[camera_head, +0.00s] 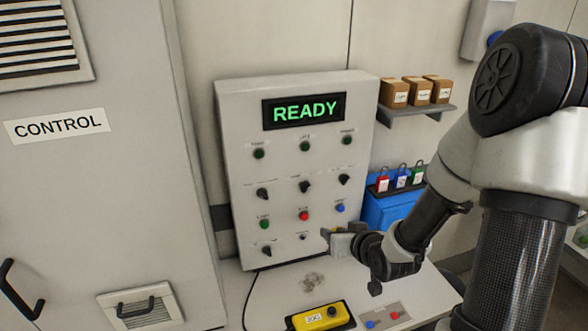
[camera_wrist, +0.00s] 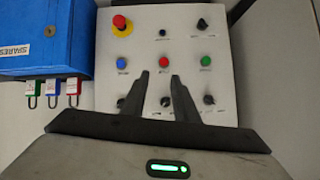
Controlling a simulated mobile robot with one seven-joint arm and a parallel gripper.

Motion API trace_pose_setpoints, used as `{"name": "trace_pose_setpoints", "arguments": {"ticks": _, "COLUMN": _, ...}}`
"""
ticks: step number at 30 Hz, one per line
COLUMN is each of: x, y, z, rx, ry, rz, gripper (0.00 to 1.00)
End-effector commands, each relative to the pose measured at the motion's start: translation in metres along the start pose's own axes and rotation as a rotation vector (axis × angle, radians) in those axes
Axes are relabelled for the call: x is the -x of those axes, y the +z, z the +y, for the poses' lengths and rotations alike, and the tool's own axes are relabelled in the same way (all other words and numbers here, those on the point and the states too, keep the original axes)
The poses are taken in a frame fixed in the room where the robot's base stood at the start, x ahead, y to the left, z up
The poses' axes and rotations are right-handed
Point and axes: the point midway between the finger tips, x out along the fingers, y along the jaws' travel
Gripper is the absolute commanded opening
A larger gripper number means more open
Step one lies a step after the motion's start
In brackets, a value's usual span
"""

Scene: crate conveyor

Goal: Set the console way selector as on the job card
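The console (camera_head: 240,110) is a pale panel with a green READY display (camera_head: 303,111). A row of three black selectors, left (camera_head: 263,193), middle (camera_head: 305,186) and right (camera_head: 344,179), sits below the lamps. Another black selector (camera_head: 266,250) is at the bottom left. Their labels are too small to read, so I cannot tell which is the way selector. My gripper (camera_head: 335,236) is at the console's lower right. In the wrist view its two fingers (camera_wrist: 160,77) stand apart, with the middle selector (camera_wrist: 165,101) showing between them. No job card is readable.
A red emergency stop (camera_wrist: 121,25) sits at a console corner, near the blue spares box (camera_wrist: 40,40) with hanging padlocks. A yellow box (camera_head: 320,317) and a small button plate (camera_head: 384,315) lie on the desk (camera_head: 262,290). A shelf (camera_head: 415,112) holds cartons.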

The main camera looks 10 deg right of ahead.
Motion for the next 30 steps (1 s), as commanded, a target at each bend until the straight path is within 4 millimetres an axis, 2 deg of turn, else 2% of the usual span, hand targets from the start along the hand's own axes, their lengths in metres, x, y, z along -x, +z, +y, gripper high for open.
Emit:
{"name": "trace_pose_setpoints", "arguments": {"ticks": 1, "x": -0.003, "y": 0.01, "z": -0.001, "rx": -0.071, "ry": -0.04, "rz": 0.039, "gripper": 0.27}}
{"name": "trace_pose_setpoints", "arguments": {"ticks": 4, "x": -0.003, "y": 0.014, "z": -0.007, "rx": -0.209, "ry": -0.119, "rz": 0.157, "gripper": 0.27}}
{"name": "trace_pose_setpoints", "arguments": {"ticks": 12, "x": 0.024, "y": -0.002, "z": -0.008, "rx": -0.523, "ry": -0.236, "rz": 0.452, "gripper": 0.27}}
{"name": "trace_pose_setpoints", "arguments": {"ticks": 18, "x": 0.032, "y": -0.008, "z": -0.003, "rx": -0.585, "ry": -0.253, "rz": 0.525, "gripper": 0.27}}
{"name": "trace_pose_setpoints", "arguments": {"ticks": 30, "x": 0.014, "y": -0.016, "z": 0.001, "rx": -0.577, "ry": -0.255, "rz": 0.534, "gripper": 0.27}}
